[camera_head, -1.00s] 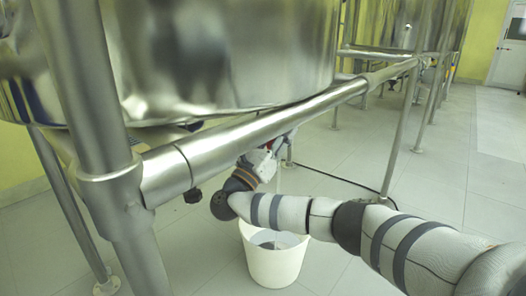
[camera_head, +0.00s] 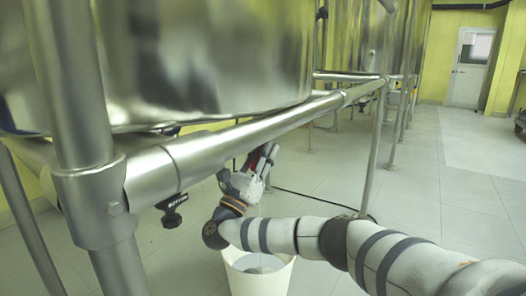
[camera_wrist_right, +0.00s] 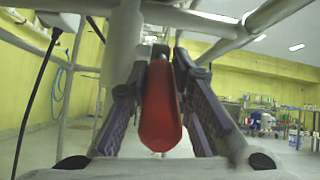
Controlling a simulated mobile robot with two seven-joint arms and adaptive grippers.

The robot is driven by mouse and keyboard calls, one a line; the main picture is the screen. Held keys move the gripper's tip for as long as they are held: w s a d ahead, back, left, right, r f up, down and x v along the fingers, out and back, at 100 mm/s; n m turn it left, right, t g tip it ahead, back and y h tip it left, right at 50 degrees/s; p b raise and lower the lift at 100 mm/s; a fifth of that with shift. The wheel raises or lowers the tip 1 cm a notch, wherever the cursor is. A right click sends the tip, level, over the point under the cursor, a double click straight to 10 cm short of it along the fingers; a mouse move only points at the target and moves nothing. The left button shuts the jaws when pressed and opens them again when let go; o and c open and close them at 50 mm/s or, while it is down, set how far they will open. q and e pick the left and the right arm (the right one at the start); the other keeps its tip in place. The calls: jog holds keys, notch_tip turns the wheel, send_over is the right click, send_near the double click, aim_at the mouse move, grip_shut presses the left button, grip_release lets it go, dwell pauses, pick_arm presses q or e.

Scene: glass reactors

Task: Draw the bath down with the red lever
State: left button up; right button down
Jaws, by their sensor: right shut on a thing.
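The red lever (camera_wrist_right: 160,108) hangs between the two fingers of my right gripper (camera_wrist_right: 162,112) in the right wrist view, its long rounded face toward the camera. In the head view my right gripper (camera_head: 262,164) is under the steel frame rail, shut on the lever, of which only a little red shows. The bath is the large steel vessel (camera_head: 200,60) at the upper left; its outlet is mostly hidden behind the rail and my gripper. A white bucket (camera_head: 258,280) stands on the floor below, partly behind my right arm, with greyish contents. My left gripper is out of view.
The thick steel rail (camera_head: 235,140) and leg (camera_head: 80,110) of the frame stand close in front. A black knob (camera_head: 172,212) hangs below the rail. A dark cable (camera_head: 310,198) lies on the floor. The floor at right is open toward a white door (camera_head: 470,70).

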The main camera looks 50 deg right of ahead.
aim_at(252, 170)
jog(key=c, duration=1.4)
grip_release()
jog(key=shift+s+d, duration=0.1)
jog(key=v, duration=1.2)
